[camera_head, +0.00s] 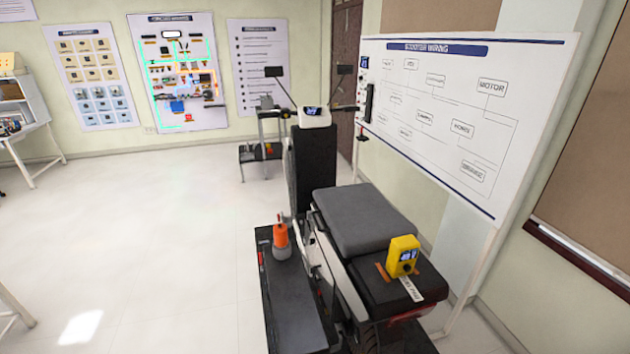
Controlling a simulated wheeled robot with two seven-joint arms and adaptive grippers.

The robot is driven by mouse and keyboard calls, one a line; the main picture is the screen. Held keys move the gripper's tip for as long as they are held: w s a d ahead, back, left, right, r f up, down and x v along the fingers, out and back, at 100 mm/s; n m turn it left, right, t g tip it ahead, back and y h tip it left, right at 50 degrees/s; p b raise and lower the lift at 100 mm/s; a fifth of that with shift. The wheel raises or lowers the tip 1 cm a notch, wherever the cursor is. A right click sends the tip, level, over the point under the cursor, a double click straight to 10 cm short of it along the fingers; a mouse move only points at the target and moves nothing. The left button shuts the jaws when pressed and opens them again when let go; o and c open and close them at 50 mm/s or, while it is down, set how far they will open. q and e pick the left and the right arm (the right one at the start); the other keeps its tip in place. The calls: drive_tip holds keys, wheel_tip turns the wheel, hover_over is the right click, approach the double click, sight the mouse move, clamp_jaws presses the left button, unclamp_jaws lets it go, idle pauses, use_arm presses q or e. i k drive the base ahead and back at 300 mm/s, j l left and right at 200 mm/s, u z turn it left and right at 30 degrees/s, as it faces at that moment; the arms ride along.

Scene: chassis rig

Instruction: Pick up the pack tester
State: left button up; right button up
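A yellow handheld device with a small lit display, which looks like the pack tester (403,256), stands upright on the black rear deck (385,294) of a scooter. A white label strip (411,289) lies in front of it, and orange-brown patches show on the deck beside it. The scooter's grey seat (362,220) is just behind the device. Neither of my grippers shows in the head view.
An orange bottle-like object (281,242) stands on the dark platform left of the scooter. A large white wiring board (440,110) stands close along the right side. The floor (140,240) to the left is mostly clear. A white desk (30,125) stands at the far left.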

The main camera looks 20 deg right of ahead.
sight(403, 250)
drive_tip(key=z, duration=1.25)
